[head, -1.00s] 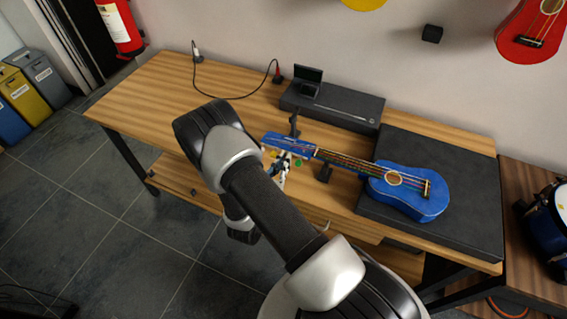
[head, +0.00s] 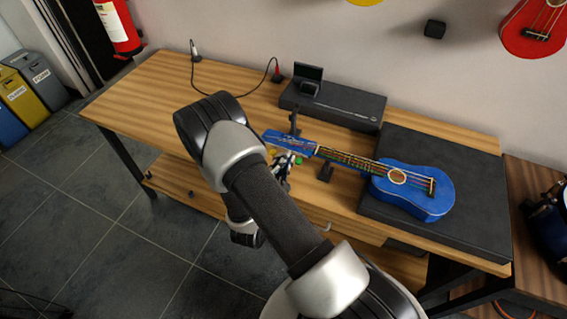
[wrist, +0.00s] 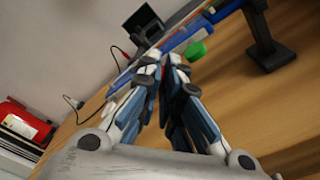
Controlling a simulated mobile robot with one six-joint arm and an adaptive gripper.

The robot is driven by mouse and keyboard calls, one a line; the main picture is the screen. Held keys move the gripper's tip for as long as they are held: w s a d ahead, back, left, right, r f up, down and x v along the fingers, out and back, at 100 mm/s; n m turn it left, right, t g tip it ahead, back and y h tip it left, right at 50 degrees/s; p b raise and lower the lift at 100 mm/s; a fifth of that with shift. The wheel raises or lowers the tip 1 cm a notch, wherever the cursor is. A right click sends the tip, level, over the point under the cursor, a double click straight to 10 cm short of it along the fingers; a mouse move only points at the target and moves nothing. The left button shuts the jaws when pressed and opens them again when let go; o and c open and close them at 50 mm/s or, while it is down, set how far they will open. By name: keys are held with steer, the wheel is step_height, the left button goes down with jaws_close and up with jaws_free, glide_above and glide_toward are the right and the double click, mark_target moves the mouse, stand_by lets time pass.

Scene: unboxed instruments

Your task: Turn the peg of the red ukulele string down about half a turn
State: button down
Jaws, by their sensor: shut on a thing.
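The blue ukulele (head: 428,205) lies with its body on a dark case and its neck pointing left, the headstock (head: 290,141) over the wooden table. My gripper (head: 287,158) is at the near edge of the headstock. In the wrist view my gripper (wrist: 167,62) is shut at the headstock (wrist: 203,32), with a sliver of the red peg (wrist: 176,58) showing between its fingertips. The fingers hide most of that peg, so its angle cannot be read. A green peg (wrist: 196,50) stands free just right of the fingertips; it also shows in the head view (head: 299,160).
A black neck stand (head: 326,172) stands right of my gripper; it is close in the wrist view too (wrist: 270,55). A dark flat case (head: 480,195) lies under the ukulele's body. A black device (head: 345,107) sits behind. The table's left part (head: 150,95) is mostly clear.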

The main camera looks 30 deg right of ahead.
steer(key=m+b, duration=0.1)
steer(key=m, duration=0.2)
steer(key=shift+f+m, duration=0.1)
steer(key=shift+m, duration=0.2)
steer(key=shift+m+b, duration=0.3)
steer(key=shift+m, duration=1.5)
steer(key=c, duration=1.8)
jaws_free()
steer(key=v, duration=1.2)
steer(key=shift+s+f, duration=0.1)
steer(key=shift+f, duration=0.05)
